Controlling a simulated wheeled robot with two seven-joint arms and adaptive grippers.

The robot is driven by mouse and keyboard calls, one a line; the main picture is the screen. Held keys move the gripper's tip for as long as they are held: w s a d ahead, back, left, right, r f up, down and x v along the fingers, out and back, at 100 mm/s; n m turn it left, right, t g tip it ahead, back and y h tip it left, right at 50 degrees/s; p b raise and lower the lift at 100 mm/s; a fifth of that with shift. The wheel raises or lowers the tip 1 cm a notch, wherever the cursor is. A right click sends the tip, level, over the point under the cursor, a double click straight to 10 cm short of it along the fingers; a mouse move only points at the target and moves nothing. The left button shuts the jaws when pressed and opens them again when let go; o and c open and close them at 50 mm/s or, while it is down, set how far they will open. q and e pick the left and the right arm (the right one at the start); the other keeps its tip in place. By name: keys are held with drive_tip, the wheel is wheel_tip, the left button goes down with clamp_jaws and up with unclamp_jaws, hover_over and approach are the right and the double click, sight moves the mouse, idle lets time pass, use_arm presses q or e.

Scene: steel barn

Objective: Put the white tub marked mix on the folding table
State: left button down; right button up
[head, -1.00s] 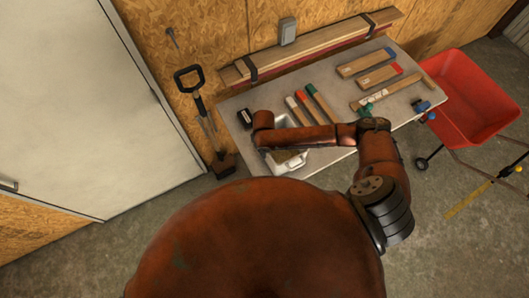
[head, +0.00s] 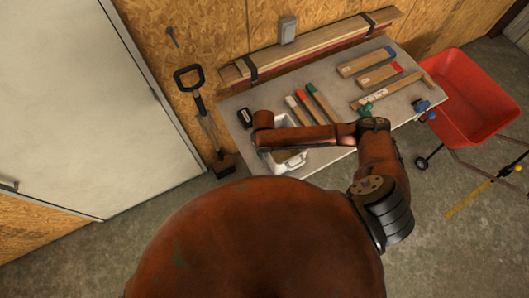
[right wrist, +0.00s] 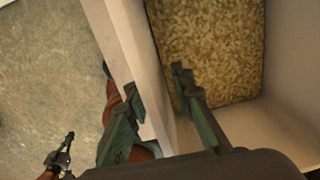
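A white tub (head: 303,162) with tan grainy mix in it is at the front left of a grey-topped table (head: 343,147). My right forearm crosses over it and hides part of it; no marking is readable. In the right wrist view the tub's wall (right wrist: 130,60) runs between the green fingers of my right gripper (right wrist: 160,108). One finger is outside the wall, the other inside above the mix (right wrist: 210,45). A gap shows beside the inner finger, so the gripper looks open. A small dark shape at the lower left seems to be my left gripper (right wrist: 62,152).
Several brushes or wooden tools lie on the table, including a red-tipped one (head: 303,98) and wooden blocks (head: 366,63). Strapped boards (head: 310,48) are along the wall. A shovel (head: 205,125) leans left, and a red wheelbarrow (head: 470,95) stands right.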

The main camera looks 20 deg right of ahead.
wheel_tip(320, 180, up, 12)
drive_tip(key=b, duration=0.1)
idle(0.4)
drive_tip(key=shift+a, duration=0.15)
